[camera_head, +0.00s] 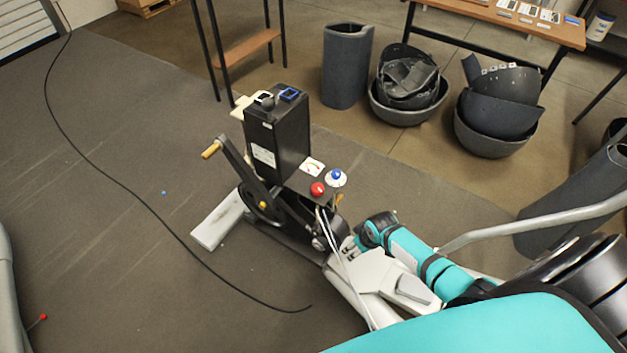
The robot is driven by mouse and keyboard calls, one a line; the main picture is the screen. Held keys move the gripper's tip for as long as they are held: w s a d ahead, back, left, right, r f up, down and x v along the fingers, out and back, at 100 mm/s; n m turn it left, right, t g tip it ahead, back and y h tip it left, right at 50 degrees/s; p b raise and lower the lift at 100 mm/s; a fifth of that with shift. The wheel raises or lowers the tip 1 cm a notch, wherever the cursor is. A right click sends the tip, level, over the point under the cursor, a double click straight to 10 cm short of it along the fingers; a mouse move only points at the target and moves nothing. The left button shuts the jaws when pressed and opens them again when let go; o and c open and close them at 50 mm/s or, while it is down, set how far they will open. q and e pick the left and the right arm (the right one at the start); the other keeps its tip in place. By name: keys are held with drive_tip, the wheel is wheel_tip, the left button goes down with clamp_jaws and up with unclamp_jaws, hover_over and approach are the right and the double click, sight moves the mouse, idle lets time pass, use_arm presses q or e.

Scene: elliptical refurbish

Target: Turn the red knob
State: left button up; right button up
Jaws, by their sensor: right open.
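The red knob (317,189) is a round red cap on top of the black machine, beside a blue knob (337,175) on a white base. My right gripper (350,247) is at the end of the teal arm from the right. It is open, below and to the right of the red knob in the picture, and apart from it. The fingers are small and partly lost against the machine's lower parts. My left gripper is not in view.
The machine has a tall black box (277,140), a crank with a wooden handle (211,150) and white floor bars (217,220). A black cable (137,198) crosses the floor. Bins of dark shells (408,100) and a table (500,18) stand behind. The left floor is mostly clear.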

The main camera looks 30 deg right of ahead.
drive_tip(key=w+r+n+y+p, duration=0.1)
drive_tip(key=w+r, duration=0.4)
drive_tip(key=r, duration=0.3)
drive_tip(key=w+r+n, duration=0.1)
drive_tip(key=w+r, duration=0.3)
drive_tip(key=r, duration=0.5)
drive_tip(key=n+y+p, duration=0.1)
drive_tip(key=n, duration=0.1)
approach(318, 187)
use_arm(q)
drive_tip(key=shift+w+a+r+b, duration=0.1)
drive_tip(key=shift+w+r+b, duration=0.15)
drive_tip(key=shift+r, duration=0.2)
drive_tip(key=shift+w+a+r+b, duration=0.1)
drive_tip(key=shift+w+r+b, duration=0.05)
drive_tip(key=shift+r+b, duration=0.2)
use_arm(e)
drive_tip(key=shift+t, duration=0.4)
drive_tip(key=x, duration=0.9)
drive_tip(key=shift+s+f, duration=0.1)
drive_tip(key=shift+s, duration=0.2)
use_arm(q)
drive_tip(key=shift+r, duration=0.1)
use_arm(e)
drive_tip(key=c, duration=1.1)
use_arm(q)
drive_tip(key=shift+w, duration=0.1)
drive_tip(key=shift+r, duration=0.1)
